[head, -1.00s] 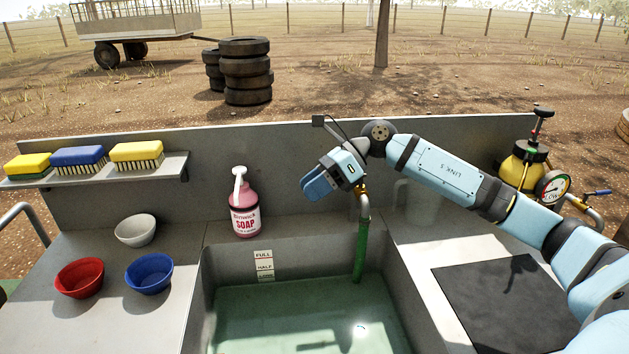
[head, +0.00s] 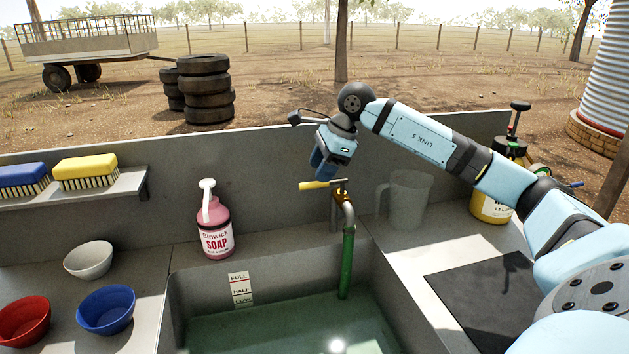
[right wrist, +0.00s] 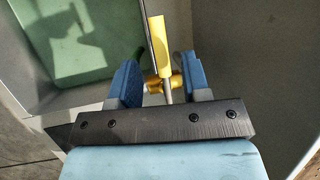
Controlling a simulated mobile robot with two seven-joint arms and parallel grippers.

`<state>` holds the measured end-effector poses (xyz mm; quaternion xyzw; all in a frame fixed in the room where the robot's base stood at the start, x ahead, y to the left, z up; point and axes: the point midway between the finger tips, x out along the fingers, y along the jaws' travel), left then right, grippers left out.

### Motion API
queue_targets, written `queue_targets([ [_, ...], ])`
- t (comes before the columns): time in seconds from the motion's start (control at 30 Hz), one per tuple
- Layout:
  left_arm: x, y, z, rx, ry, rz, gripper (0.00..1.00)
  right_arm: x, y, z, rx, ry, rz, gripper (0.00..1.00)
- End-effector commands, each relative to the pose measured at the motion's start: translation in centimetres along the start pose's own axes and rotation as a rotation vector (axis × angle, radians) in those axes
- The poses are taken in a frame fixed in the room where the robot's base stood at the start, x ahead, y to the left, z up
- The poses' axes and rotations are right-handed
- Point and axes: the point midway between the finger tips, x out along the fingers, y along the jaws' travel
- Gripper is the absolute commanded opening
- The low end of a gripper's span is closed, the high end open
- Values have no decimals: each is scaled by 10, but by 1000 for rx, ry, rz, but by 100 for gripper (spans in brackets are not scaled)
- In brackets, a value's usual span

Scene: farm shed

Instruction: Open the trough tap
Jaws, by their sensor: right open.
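The trough tap has a yellow lever (head: 316,185) pointing left in the head view, on a brass body (head: 342,197). Its grey spout leads into a green hose (head: 347,262) that hangs into the trough (head: 190,300). My right gripper (head: 320,168) is open and empty, pointing down just above the lever. In the right wrist view the yellow lever (right wrist: 160,48) and its silver stem show between the two blue fingers (right wrist: 158,78), beyond them, with no clear contact. Greenish water (head: 290,330) stands low in the trough. My left gripper is not in view.
A soap bottle (head: 215,225) stands left of the tap, a clear jug (head: 405,198) close to its right. A yellow sprayer (head: 492,195) stands farther right, partly behind my arm. Bowls (head: 105,309) and brushes (head: 88,171) are at left. A dark mat (head: 480,300) lies at right.

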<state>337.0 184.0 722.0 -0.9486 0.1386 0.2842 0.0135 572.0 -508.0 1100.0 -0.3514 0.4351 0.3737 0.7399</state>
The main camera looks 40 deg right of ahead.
Motion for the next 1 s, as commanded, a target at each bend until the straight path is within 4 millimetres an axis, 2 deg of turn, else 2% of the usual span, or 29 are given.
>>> queue_targets([
  [0.1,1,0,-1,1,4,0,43,20,1,0,0,-1,2,43],
  [0.23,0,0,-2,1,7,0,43,32,0,0,0,-1,2,43],
  [0.6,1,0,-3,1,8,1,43,38,0,0,0,-1,0,43],
  [0.67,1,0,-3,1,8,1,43,38,0,0,0,-1,0,32],
  [0.8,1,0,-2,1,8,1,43,38,0,0,0,-1,0,0],
  [1.0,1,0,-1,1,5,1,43,37,0,0,-1,-1,1,0],
])
